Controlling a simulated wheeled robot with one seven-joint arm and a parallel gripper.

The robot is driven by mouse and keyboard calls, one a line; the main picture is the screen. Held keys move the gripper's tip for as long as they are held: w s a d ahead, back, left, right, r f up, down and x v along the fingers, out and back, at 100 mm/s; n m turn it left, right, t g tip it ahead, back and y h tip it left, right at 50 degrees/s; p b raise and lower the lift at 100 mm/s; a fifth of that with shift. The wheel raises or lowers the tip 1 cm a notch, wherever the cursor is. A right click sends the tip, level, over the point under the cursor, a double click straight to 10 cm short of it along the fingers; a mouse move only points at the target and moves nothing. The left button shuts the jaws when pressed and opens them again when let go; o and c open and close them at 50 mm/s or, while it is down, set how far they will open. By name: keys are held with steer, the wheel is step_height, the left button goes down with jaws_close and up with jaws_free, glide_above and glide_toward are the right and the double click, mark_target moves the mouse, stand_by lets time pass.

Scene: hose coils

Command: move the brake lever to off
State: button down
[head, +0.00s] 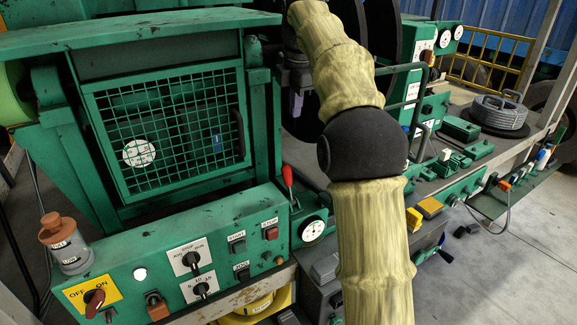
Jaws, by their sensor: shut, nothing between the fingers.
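A small lever with a red handle (288,178) stands nearly upright at the right end of the green control panel, beside a round white gauge. No readable label shows on it, so I cannot tell that it is the brake lever. A yellow OFF/ON plate (78,291) with a dark red rotary knob (95,303) is at the panel's lower left. My arm, in a yellowish sleeve, crosses the middle and hides what lies behind it. My gripper (297,106) appears small and partly hidden below the arm's upper end, shut and empty, above and apart from the red-handled lever.
The green panel (150,262) carries switches and buttons. A mesh guard (170,130) stands above it. A grey hose coil (498,112) lies on the bench at right. Open floor (520,235) shows at lower right.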

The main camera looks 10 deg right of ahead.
mark_target(287, 173)
steer(key=p+x, duration=0.1)
steer(key=x, duration=1.9)
steer(key=shift+w, duration=0.1)
steer(key=shift+w+a+p, duration=0.25)
steer(key=shift+w+p, duration=0.45)
steer(key=shift+w, duration=0.15)
steer(key=shift+s+d+f+b, duration=0.1)
steer(key=shift+s+f+b, duration=0.25)
steer(key=shift+b, duration=0.25)
steer(key=shift+s+r, duration=0.1)
steer(key=shift+r, duration=0.05)
steer(key=shift+r, duration=0.1)
